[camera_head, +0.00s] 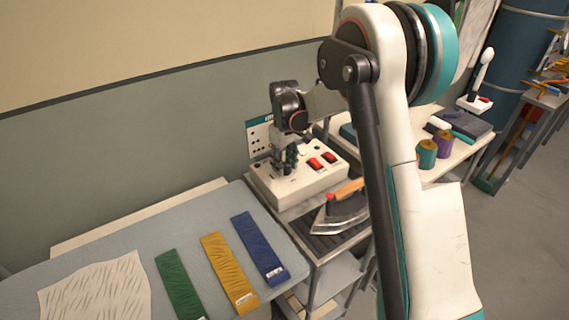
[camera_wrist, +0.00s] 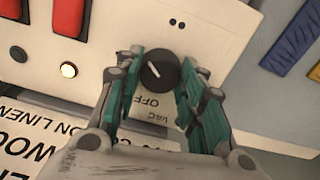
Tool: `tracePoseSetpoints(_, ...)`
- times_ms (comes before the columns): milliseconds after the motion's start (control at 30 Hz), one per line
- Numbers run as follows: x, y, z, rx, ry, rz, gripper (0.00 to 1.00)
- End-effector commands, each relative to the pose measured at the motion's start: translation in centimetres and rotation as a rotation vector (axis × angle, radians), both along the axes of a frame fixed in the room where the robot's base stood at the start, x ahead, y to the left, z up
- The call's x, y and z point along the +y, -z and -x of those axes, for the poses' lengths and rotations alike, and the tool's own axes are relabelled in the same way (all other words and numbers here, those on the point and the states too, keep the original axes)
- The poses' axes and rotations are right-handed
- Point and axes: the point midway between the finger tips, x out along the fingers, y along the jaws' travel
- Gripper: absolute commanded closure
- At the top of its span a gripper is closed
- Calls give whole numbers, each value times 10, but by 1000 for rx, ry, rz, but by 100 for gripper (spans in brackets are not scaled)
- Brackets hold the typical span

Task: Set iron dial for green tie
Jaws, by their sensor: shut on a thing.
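The green tie (camera_head: 180,285) lies flat on the ironing board, the leftmost of three ties. The white control box (camera_head: 318,183) stands on the metal stand beyond the board's right end. My gripper (camera_head: 284,168) reaches down to its left part and hides the dial in the head view. In the wrist view my gripper (camera_wrist: 163,72) is shut on the black dial (camera_wrist: 158,70), with a teal finger on each side. The dial's white pointer line slants toward the upper left. Labels read VAC, OFF, LINEN and part of WOOL. The iron (camera_head: 341,216) rests on the stand before the box.
A yellow tie (camera_head: 229,272), a blue tie (camera_head: 260,247) and a pale wrinkled cloth (camera_head: 98,291) lie on the ironing board (camera_head: 130,258). Two red switches (camera_head: 322,160) and a lit lamp (camera_wrist: 68,70) sit on the box. Thread spools (camera_head: 427,154) stand on the right-hand table.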

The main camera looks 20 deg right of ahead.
Motion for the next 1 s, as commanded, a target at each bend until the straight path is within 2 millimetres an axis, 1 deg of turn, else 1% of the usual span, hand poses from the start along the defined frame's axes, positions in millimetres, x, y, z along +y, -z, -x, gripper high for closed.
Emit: tracePoseSetpoints(1000,0,0,0,-1,963,0,88)
